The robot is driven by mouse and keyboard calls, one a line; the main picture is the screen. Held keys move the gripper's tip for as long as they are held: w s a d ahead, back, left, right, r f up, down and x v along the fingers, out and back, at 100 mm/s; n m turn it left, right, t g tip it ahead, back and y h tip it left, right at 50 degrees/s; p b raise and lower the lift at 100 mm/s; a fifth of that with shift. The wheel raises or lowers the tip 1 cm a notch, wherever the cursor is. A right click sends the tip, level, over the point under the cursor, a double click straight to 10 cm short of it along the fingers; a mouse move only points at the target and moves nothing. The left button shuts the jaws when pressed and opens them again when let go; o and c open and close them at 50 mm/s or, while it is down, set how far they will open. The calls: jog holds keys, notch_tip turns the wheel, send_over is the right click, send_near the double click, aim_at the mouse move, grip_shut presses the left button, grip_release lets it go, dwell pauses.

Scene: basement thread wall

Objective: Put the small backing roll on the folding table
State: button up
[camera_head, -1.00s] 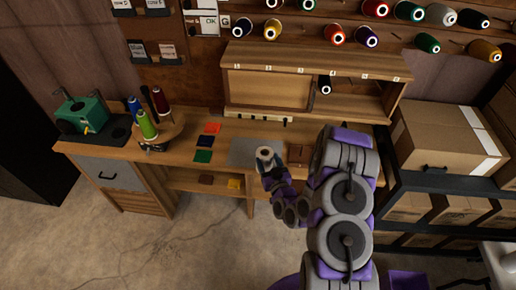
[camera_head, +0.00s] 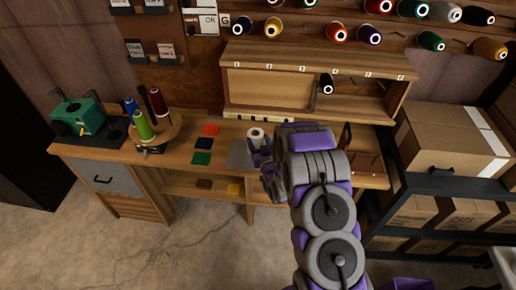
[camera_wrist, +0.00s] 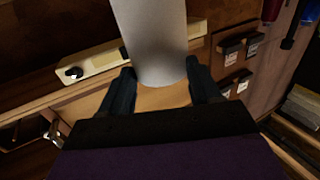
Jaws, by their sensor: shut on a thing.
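The small backing roll (camera_head: 256,136) is a white upright cylinder with a dark hole in its top, above the wooden workbench near the grey mat. My gripper (camera_head: 261,154) is shut on it. In the wrist view the roll (camera_wrist: 153,40) is a large pale cylinder between my two dark fingers, its upper part out of frame. I cannot tell whether its lower end touches the bench. A pale surface (camera_head: 503,262) is cut off at the lower right edge; I cannot tell whether it is the folding table.
The workbench (camera_head: 108,152) carries a green device (camera_head: 79,117), a stand of cones and several colour swatches. A wooden cubby (camera_head: 270,92) and thread spools stand behind. A black shelf (camera_head: 470,188) with cardboard boxes is at the right. The concrete floor in front is clear.

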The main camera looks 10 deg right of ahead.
aim_at(258, 147)
jog(key=shift+w+a+f, duration=0.1)
jog(key=shift+w, duration=0.4)
notch_tip(258, 147, down, 4)
jog(key=shift+s+r+b, duration=0.1)
jog(key=shift+r+b, duration=0.15)
jog(key=shift+b, duration=0.5)
jog(key=shift+r, duration=0.1)
jog(key=o, duration=1.1)
jog(key=shift+o, duration=0.2)
